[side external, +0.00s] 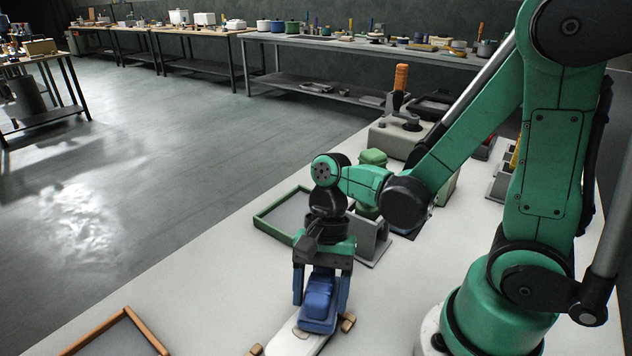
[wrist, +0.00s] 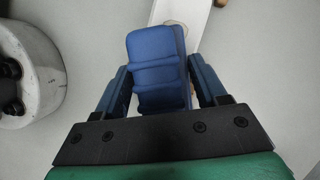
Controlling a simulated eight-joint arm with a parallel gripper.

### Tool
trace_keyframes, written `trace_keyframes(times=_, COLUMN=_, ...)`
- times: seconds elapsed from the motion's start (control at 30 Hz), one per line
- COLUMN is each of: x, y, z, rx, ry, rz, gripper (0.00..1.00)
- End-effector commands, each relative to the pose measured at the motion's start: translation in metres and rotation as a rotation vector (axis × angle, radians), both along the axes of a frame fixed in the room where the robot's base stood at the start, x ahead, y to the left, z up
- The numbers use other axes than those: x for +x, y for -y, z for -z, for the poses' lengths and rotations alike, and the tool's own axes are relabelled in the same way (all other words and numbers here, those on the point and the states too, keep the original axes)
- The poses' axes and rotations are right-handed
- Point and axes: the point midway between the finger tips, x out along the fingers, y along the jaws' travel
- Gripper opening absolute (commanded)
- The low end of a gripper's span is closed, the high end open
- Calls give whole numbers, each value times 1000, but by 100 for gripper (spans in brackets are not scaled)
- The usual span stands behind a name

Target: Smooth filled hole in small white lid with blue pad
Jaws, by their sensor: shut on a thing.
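My gripper (side external: 321,290) points down and is shut on a blue pad (side external: 318,299). In the wrist view the blue pad (wrist: 157,62) sits between the two fingers of my gripper (wrist: 158,88). The pad is over a small white lid (side external: 290,340) on the light table, and it looks to be on or just above it; I cannot tell whether they touch. Part of the white lid (wrist: 183,14) shows beyond the pad in the wrist view.
Small wooden blocks (side external: 348,322) stand beside the lid. An orange-brown frame (side external: 125,318) lies at the front left, and a green-edged tray (side external: 268,215) lies behind my gripper. A grey holder (side external: 373,244) stands close behind it. The table between the two frames is clear.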

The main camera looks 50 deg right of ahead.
Motion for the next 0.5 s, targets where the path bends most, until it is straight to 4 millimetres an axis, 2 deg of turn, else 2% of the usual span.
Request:
trace_keyframes(times=0.2, x=0, y=-3, z=0, rx=0, ry=0, rz=-2, gripper=23)
trace_keyframes(times=0.5, x=0, y=-30, z=0, rx=0, ry=1, rz=-5, gripper=23)
